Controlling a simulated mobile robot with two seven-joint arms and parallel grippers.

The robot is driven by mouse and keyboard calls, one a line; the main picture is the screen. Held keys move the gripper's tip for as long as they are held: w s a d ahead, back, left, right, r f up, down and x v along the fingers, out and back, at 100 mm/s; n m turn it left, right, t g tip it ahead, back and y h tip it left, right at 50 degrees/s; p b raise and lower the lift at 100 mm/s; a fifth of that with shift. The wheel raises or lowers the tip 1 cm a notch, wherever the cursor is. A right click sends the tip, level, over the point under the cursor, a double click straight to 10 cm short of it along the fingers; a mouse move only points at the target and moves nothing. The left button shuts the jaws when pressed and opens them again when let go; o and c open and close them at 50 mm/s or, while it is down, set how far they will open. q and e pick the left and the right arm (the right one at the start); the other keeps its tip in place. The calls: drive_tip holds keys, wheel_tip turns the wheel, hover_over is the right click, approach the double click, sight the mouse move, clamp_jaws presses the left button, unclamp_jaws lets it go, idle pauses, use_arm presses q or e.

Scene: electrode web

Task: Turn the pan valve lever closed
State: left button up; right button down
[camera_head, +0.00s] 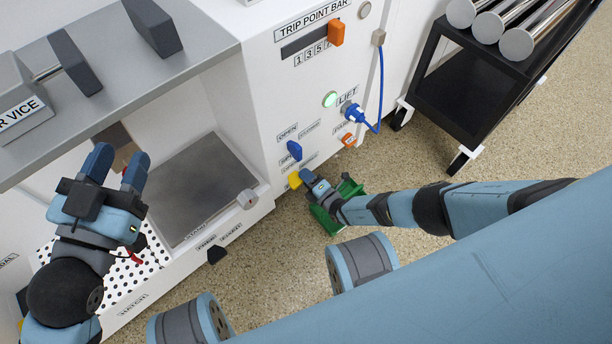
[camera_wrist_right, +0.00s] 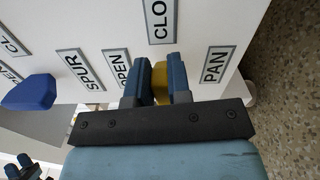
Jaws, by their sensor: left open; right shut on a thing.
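The pan valve lever is a small yellow handle (camera_head: 294,180) low on the white machine's front panel. In the right wrist view the yellow lever (camera_wrist_right: 160,78) sits between the two fingers, beside labels reading PAN, OPEN and a partly cut-off CLO. My right gripper (camera_head: 307,181) is shut on it, and the fingers hide part of the lever. Its fingers also show in the right wrist view (camera_wrist_right: 160,66). My left gripper (camera_head: 118,166) is open and empty at the left, above the machine's lower ledge and away from the lever.
A blue lever (camera_head: 294,150) by the SPUR label is close by; it also shows in the right wrist view (camera_wrist_right: 30,93). A green bin (camera_head: 349,188) is on the floor by my right gripper. A blue plug (camera_head: 354,114) with cable is above. A black cart (camera_head: 462,88) stands right.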

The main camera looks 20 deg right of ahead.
idle(0.3)
drive_tip(key=c, duration=1.1)
unclamp_jaws()
drive_tip(key=shift+o, duration=0.2)
use_arm(q)
drive_tip(key=shift+s+d+f+n+g+p, duration=0.3)
drive_tip(key=shift+n+p, duration=0.3)
drive_tip(key=shift+p, duration=0.25)
drive_tip(key=shift+s+d+f+n+g+p, duration=0.15)
drive_tip(key=shift+s+n+g+p, duration=0.2)
drive_tip(key=shift+n+p, duration=0.35)
use_arm(e)
drive_tip(key=v, duration=1.4)
use_arm(q)
drive_tip(key=shift+r, duration=0.15)
